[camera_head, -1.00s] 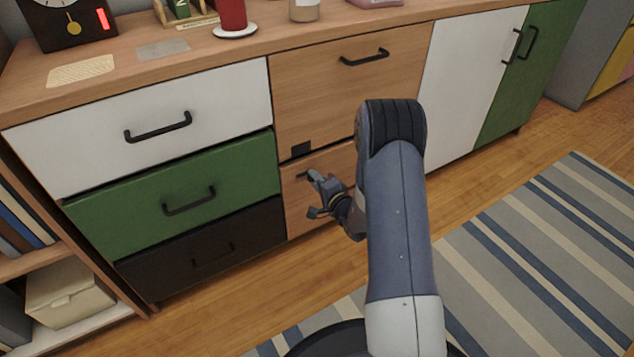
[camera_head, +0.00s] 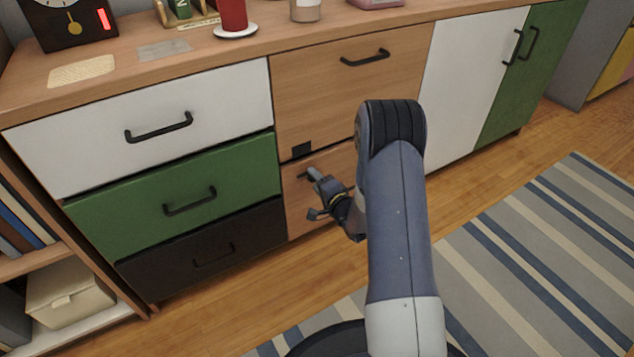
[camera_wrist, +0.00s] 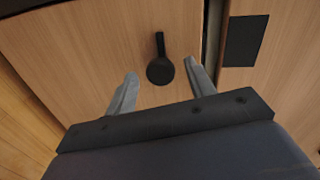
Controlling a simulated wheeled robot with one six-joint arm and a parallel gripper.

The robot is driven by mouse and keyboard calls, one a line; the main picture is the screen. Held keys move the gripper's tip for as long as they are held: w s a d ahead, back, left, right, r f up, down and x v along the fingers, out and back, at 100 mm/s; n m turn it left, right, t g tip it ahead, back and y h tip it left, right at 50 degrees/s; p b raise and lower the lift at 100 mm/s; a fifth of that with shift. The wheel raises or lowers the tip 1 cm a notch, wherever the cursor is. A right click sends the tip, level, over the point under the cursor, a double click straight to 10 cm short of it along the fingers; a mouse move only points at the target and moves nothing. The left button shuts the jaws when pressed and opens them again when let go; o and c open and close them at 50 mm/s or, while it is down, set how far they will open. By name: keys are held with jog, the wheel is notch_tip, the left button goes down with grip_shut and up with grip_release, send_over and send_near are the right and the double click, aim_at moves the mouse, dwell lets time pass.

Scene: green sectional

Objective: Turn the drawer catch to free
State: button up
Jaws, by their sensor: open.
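The drawer catch (camera_wrist: 159,68) is black, with a round hub and a short lever. It sits on the front of the lower wooden drawer (camera_wrist: 85,50). In the wrist view its lever points up, roughly parallel to the gap between the drawers. In the head view a small dark part of the catch (camera_head: 303,175) shows left of my gripper (camera_head: 316,193), and the rest is hidden. My gripper is open, with its two grey fingers (camera_wrist: 161,86) on either side of the hub in the wrist view. Whether either finger touches the catch I cannot tell.
A black square plate (camera_head: 301,149) sits at the bottom of the upper wooden drawer (camera_head: 350,95). The green drawer (camera_head: 175,195) with a bar handle is to the left. A striped rug (camera_head: 540,260) lies on the floor. Free floor lies before the cabinet.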

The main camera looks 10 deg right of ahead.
jog(key=p+v, duration=0.3)
jog(key=v, duration=0.7)
jog(key=shift+s, duration=0.4)
jog(key=shift+w+d, duration=0.1)
jog(key=shift+d, duration=0.05)
jog(key=b+x, duration=0.3)
jog(key=x, duration=0.7)
jog(key=shift+w, duration=0.35)
jog(key=shift+m, duration=0.3)
